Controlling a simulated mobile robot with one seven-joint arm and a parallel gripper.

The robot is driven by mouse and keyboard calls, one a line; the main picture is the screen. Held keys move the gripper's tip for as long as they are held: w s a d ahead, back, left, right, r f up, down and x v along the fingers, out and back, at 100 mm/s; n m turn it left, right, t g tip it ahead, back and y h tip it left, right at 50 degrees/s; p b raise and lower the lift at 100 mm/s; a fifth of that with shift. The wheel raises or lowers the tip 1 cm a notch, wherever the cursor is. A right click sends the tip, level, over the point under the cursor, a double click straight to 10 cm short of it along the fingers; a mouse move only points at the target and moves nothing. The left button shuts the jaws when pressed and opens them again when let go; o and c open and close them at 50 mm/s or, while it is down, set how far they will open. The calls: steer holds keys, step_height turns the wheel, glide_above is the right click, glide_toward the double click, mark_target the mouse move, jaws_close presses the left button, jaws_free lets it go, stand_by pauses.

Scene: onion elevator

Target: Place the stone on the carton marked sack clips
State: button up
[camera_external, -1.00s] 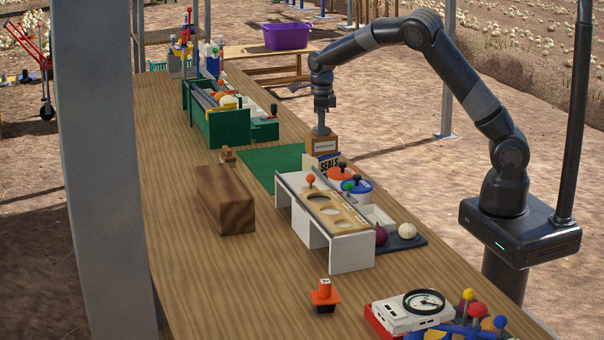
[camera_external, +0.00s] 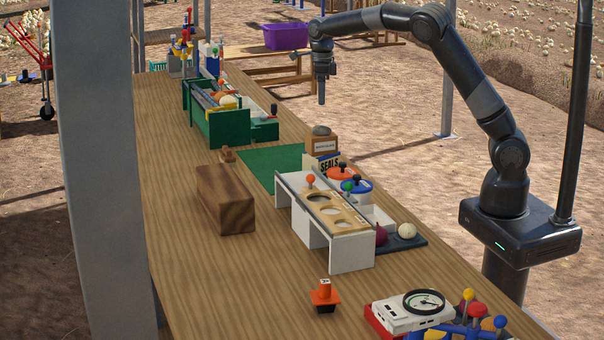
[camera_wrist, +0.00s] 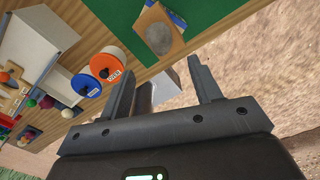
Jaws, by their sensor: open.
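The grey stone (camera_external: 321,130) lies on top of a small brown carton (camera_external: 322,145) at the table's right edge. The carton's pale label is too small to read surely. The wrist view also shows the stone (camera_wrist: 158,38) resting on the carton's top. My gripper (camera_external: 321,98) is above the stone, clear of it, pointing down. In the wrist view my gripper (camera_wrist: 162,82) has its fingers apart with nothing held between them.
A box marked SEALS (camera_external: 327,163) stands just in front of the carton. Orange and blue reels (camera_external: 356,188) and a white stand with holes (camera_external: 335,240) are nearer. A green mat (camera_external: 270,165) lies left of the carton. A brown wooden block (camera_external: 225,200) stands mid-table.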

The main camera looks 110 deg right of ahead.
steer(key=a+r+n+t, duration=0.2)
steer(key=a+r+n, duration=0.3)
steer(key=a+n, duration=0.7)
steer(key=a+r+n+t, duration=0.1)
steer(key=a+r+n, duration=0.45)
steer(key=a, duration=1.05)
steer(key=s+a+f+n+t, duration=0.1)
steer(key=s+a+f+n, duration=0.1)
steer(key=s+a+n, duration=0.5)
steer(key=s+a+f+n+t, duration=0.1)
steer(key=s+a+f+n, duration=0.2)
steer(key=s+a+n, duration=0.4)
steer(key=a+n, duration=0.7)
steer(key=n, duration=0.2)
steer(key=shift+t, duration=0.3)
